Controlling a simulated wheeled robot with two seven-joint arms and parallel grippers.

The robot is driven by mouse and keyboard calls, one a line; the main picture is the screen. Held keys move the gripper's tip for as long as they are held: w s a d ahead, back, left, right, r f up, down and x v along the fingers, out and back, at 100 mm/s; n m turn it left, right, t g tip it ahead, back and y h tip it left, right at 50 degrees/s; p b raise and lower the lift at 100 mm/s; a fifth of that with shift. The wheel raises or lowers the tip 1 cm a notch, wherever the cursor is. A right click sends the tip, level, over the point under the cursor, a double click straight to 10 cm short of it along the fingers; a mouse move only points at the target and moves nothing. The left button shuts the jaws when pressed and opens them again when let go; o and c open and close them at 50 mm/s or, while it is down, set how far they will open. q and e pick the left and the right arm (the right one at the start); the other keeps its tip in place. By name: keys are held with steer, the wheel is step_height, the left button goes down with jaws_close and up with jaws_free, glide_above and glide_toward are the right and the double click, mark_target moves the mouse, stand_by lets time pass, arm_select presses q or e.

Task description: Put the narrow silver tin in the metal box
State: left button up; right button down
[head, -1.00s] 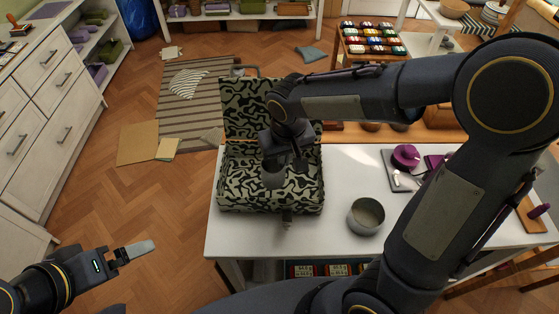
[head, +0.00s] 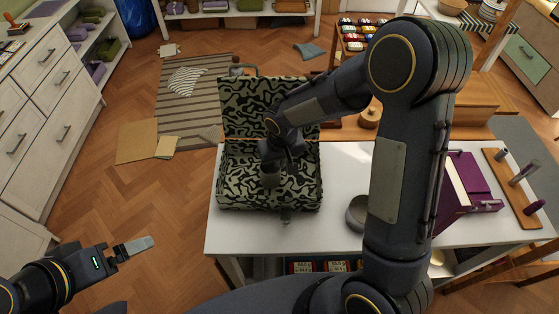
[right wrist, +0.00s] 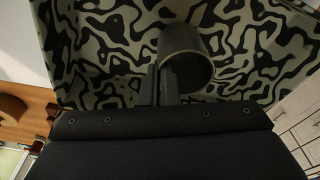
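An open box (head: 233,187) with a black and pale wavy pattern stands on the white table, its lid raised at the back; I cannot tell whether it is metal. My right gripper (head: 272,165) is inside its outline, pointing down. It is shut on the wall of a narrow grey tin (head: 270,181), which hangs over the box floor. In the right wrist view the tin (right wrist: 186,52) is beside the close-set fingers (right wrist: 163,84), against the patterned lining. Whether it touches the floor is unclear. My left gripper (head: 134,247) is away from the table at lower left; its finger gap is unclear.
A wider grey tin (head: 356,213) stands on the table, partly hidden by my right arm. A purple box (head: 462,195) and a wooden board with posts (head: 519,185) are at the right. The table (head: 225,237) is clear in front of the patterned box.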

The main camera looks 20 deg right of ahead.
steer(key=shift+f, duration=0.2)
steer(key=c, duration=1.7)
jaws_free()
steer(key=shift+r, duration=0.15)
step_height(320, 180, up, 11)
steer(key=s, duration=0.2)
steer(key=s+d+r+t+y, duration=0.1)
steer(key=s+d, duration=0.1)
steer(key=s, duration=0.4)
steer(key=s+d+r+m+t+y, duration=0.1)
steer(key=s+r, duration=0.1)
steer(key=s, duration=0.5)
steer(key=s+d+r+m+t+y, duration=0.1)
steer(key=s+d+r+t, duration=0.1)
steer(key=s, duration=0.5)
steer(key=shift+s+d+r+y, duration=0.15)
steer(key=shift+s+d+y, duration=0.15)
steer(key=shift+y, duration=0.1)
